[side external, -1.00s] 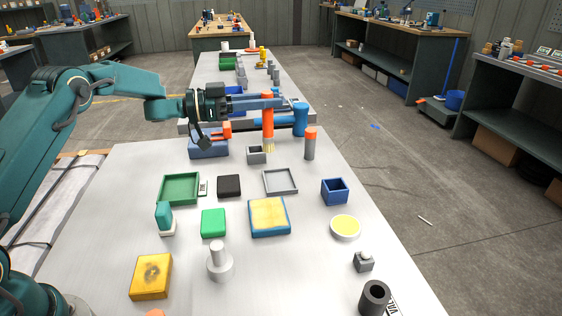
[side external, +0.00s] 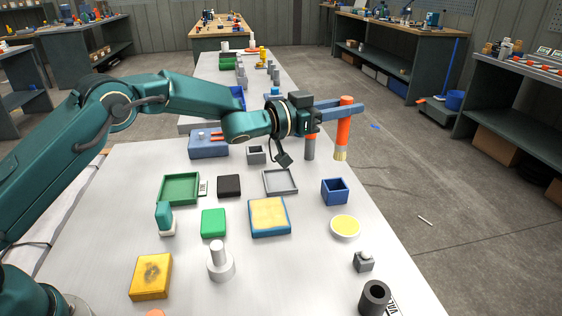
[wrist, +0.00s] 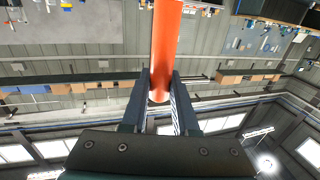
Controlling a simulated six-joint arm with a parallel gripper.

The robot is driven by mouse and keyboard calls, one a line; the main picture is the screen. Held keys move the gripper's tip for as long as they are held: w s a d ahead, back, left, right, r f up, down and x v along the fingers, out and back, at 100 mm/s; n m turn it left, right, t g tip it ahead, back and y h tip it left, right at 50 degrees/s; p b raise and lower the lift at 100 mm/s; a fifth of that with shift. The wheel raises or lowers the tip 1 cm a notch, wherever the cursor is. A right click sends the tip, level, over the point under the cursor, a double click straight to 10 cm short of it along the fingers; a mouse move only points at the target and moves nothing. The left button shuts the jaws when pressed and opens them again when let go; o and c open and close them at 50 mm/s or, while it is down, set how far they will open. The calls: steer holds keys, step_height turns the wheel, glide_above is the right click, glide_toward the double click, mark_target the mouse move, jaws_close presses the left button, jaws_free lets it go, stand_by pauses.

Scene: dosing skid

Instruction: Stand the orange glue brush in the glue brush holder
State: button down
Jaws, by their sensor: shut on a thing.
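The orange glue brush (side external: 343,125) is upright in my gripper (side external: 345,107), with its pale bristles pointing down. It is held in the air near the right edge of the table. The wrist view shows its orange handle (wrist: 166,45) between the two fingers of my gripper (wrist: 160,82). A dark grey upright tube with a round open top (side external: 375,297) stands at the front right of the table, well apart from the brush. It looks like the glue brush holder, but I cannot be certain. No holder shows in the wrist view.
A grey cylinder (side external: 310,148) stands behind my gripper, its top hidden. A blue open box (side external: 335,191), a yellow-filled dish (side external: 345,228) and a small grey block (side external: 364,261) lie between brush and tube. A grey square holder (side external: 256,154) stands further left.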

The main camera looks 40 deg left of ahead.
mark_target(335, 155)
steer(key=shift+f, duration=2.9)
steer(key=shift+f, duration=2.35)
steer(key=c, duration=0.6)
jaws_free()
steer(key=shift+s, duration=0.1)
steer(key=shift+v, duration=2.5)
